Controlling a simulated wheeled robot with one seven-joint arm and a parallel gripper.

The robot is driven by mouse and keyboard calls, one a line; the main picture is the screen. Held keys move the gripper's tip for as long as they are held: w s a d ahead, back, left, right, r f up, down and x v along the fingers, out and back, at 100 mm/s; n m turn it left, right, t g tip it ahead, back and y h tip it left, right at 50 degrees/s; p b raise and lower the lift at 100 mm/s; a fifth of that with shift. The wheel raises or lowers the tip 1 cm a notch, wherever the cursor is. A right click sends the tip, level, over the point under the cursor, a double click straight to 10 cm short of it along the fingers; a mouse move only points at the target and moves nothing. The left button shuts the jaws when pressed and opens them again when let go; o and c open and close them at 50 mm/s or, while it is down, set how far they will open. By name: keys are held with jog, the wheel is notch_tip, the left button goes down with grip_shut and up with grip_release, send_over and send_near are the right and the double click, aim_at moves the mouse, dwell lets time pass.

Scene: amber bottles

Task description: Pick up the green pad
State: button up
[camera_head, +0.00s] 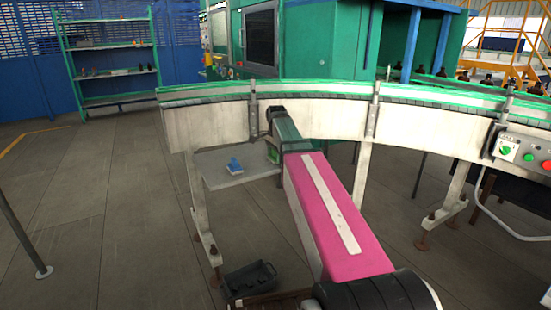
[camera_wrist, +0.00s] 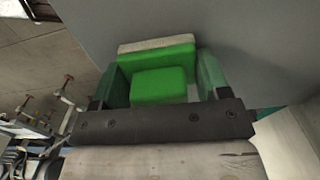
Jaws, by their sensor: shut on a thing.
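The green pad (camera_wrist: 160,85) is in the wrist view, a bright green block with a raised middle and a pale layer along its far edge. My gripper (camera_wrist: 160,72) has one greenish finger on each side of it and is shut on it. In the head view, a small part of the green pad (camera_head: 272,154) shows beside my arm, at the right end of a grey shelf (camera_head: 218,180). My arm hides most of that spot. I cannot tell whether the pad touches the shelf.
A blue pad (camera_head: 234,164) lies on the shelf left of the green one. A curved conveyor (camera_head: 315,119) runs just above and behind the shelf. A dark crate (camera_head: 250,279) is on the floor below. Conveyor legs (camera_head: 200,205) stand close by; the floor at left is mostly clear.

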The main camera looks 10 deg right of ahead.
jog(key=shift+r, duration=0.8)
notch_tip(320, 180, up, 3)
jog(key=shift+f, duration=0.2)
jog(key=s+a+r, duration=0.5)
jog(key=a+r, duration=0.1)
jog(key=a, duration=0.4)
jog(key=shift+s+a+r, duration=0.15)
jog(key=shift+s+r, duration=0.2)
jog(key=shift+r, duration=0.05)
jog(key=shift+o, duration=1.2)
jog(key=shift+c, duration=0.8)
jog(key=shift+s, duration=0.1)
